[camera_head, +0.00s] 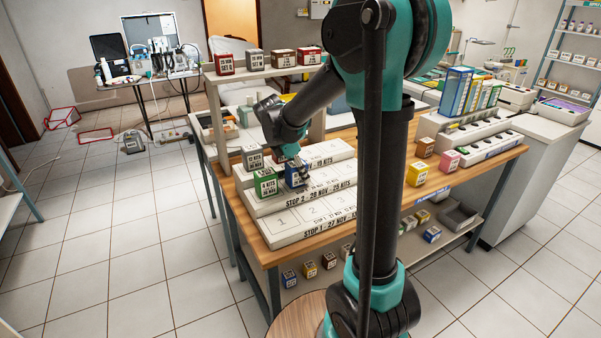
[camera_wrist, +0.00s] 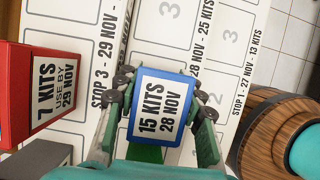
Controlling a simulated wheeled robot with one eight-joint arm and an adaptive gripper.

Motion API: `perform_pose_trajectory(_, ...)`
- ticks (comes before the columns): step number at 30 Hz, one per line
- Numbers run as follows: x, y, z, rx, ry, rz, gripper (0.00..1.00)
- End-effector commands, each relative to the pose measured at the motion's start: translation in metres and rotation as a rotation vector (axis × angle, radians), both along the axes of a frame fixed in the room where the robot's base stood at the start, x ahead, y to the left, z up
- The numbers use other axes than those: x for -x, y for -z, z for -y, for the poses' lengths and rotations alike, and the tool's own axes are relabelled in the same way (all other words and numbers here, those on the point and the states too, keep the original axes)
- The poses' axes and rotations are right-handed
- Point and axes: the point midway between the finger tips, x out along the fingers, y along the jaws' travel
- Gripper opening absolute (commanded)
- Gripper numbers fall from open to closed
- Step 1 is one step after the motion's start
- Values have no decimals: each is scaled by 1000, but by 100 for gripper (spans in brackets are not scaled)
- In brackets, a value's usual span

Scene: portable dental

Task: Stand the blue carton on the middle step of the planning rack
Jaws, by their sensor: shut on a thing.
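The blue carton (camera_head: 295,178) is upright in my gripper (camera_head: 291,160), to the right of the green carton (camera_head: 266,186). In the wrist view, my gripper's fingers (camera_wrist: 161,100) close on both sides of the blue carton (camera_wrist: 160,108), whose label reads 15 kits, 28 Nov. The white planning rack (camera_head: 312,226) has three steps, marked Stop 1 to Stop 3. The blue carton is over the middle step, marked Stop 2; its lower edge is near that surface, but I cannot tell whether it touches. The green carton stands on the same step.
A carton marked 12 kits (camera_head: 252,158) stands on the top step. Red and brown cartons line the raised shelf (camera_head: 265,73) behind; a red carton (camera_wrist: 40,95) is close on the left in the wrist view. Yellow and pink cartons (camera_head: 449,161) stand right of my arm.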

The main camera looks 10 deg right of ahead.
Motion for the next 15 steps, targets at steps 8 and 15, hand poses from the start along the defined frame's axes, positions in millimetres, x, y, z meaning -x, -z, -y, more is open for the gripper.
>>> perform_pose_trajectory(8,0,2,0,0,0,0,9)
perform_pose_trajectory(15,0,2,0,0,0,0,47)
